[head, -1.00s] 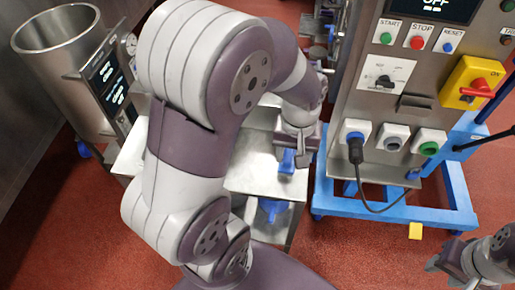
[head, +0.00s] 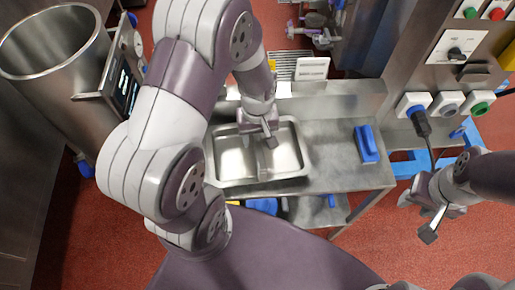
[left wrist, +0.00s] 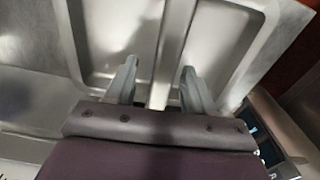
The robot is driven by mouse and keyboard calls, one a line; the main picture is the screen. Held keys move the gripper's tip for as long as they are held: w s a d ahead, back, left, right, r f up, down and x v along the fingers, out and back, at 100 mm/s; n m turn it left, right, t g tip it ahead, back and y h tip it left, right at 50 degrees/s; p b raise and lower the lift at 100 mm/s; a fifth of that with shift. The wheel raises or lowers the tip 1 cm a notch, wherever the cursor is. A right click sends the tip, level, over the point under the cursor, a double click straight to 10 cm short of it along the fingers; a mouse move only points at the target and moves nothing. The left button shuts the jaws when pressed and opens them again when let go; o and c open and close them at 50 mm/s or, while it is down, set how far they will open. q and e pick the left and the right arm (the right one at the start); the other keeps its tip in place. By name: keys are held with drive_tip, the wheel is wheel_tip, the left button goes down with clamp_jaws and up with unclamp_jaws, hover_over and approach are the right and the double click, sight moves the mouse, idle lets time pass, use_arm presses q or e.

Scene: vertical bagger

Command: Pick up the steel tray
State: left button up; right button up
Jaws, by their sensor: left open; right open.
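The steel tray (head: 286,154) is a shallow, shiny pan with two compartments on the steel table. In the left wrist view the tray (left wrist: 118,30) fills most of the upper picture. My left gripper (head: 262,137) is over the tray's far middle, at the divider. In the left wrist view my left gripper (left wrist: 159,86) is open, with one finger on each side of the divider; I cannot tell whether they touch it. My right gripper (head: 430,226) is open and empty, off the table to the right, above the red floor.
A blue block (head: 366,143) stands on the steel table (head: 335,118) right of the tray. A large steel pot (head: 52,45) and a display unit are at the left. The control panel with a black plug (head: 420,122) is at the right. Blue items lie on the lower shelf.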

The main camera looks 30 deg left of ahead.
use_arm(q)
drive_tip(key=shift+f, duration=0.5)
drive_tip(key=shift+a+f, duration=0.1)
drive_tip(key=shift+a, duration=0.15)
drive_tip(key=shift+d, duration=0.1)
clamp_jaws()
idle(0.7)
